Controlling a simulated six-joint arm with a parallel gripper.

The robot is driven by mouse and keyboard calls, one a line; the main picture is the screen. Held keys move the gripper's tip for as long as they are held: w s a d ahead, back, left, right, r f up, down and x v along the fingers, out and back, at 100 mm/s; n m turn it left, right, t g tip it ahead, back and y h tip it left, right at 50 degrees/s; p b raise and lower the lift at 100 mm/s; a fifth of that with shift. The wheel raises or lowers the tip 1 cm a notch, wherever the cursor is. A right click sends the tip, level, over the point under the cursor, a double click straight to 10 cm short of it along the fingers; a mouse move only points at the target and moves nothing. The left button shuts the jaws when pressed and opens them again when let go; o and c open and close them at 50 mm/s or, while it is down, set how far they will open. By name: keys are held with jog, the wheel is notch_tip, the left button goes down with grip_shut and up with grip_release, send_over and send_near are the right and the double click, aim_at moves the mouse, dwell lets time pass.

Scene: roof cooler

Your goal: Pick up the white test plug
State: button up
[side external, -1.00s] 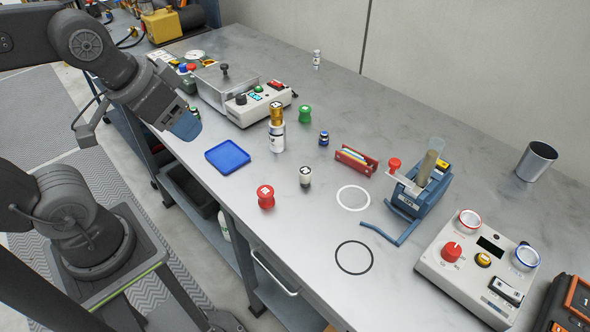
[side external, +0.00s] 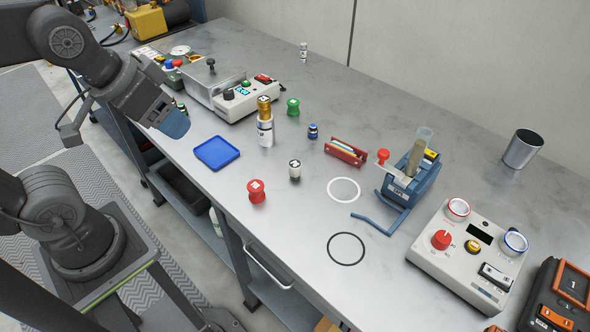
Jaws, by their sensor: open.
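A small white plug with a dark top (side external: 295,171) stands upright on the grey bench in the side external view, between the red plug (side external: 256,191) and the white ring mark (side external: 344,190). It looks like the white test plug. My gripper (side external: 173,125), with blue finger ends, is over the bench's front edge at the left, well apart from the plug. It is open, and I see nothing in it. The gap between its fingers is hard to see from this side.
A blue tray (side external: 216,153) lies between my gripper and the plug. A gold-topped white cylinder (side external: 265,125), green plug (side external: 293,107) and blue vial (side external: 313,131) stand behind. A red holder (side external: 346,152) and blue stand (side external: 408,183) are to the right. A black ring (side external: 346,248) lies on clear bench.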

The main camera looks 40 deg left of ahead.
jog(key=n+g, duration=0.6)
jog(key=n, duration=1.2)
send_over(295, 163)
notch_tip(295, 163, down, 10)
notch_tip(295, 163, down, 14)
jog(key=shift+s+r, duration=0.1)
jog(key=shift+r, duration=0.1)
jog(key=c, duration=1)
jog(key=shift+r, duration=0.15)
